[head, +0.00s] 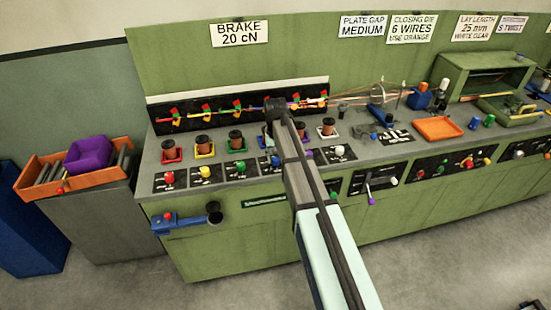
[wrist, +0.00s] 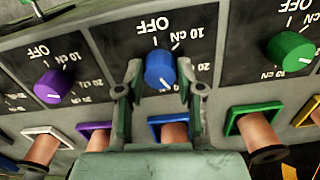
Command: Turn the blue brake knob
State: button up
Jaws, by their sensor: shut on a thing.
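The blue brake knob (wrist: 160,68) stands upright on its black dial plate in the wrist view, with OFF, 10 cN and 20 cN printed around it. My gripper (wrist: 160,75) has one finger on each side of the knob and is shut on it. A short white mark shows on the knob's near side; its exact setting is hard to read. In the head view my arm covers part of the knob's area, and my gripper (head: 272,143) is small there. A sign (head: 239,33) reads BRAKE 20 cN.
A purple knob (wrist: 53,86) and a green knob (wrist: 290,51) flank the blue one in the wrist view. Copper-coloured spools, such as one on a green frame (wrist: 260,137), stand close to my fingers. An orange tray (head: 438,129) lies farther right on the bench.

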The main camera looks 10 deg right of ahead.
aim_at(276, 158)
jog(key=shift+m, duration=1.2)
jog(key=shift+s, duration=0.1)
jog(key=o, duration=1.2)
jog(key=shift+f, duration=0.1)
jog(key=shift+c, duration=0.2)
notch_tip(276, 158, up, 12)
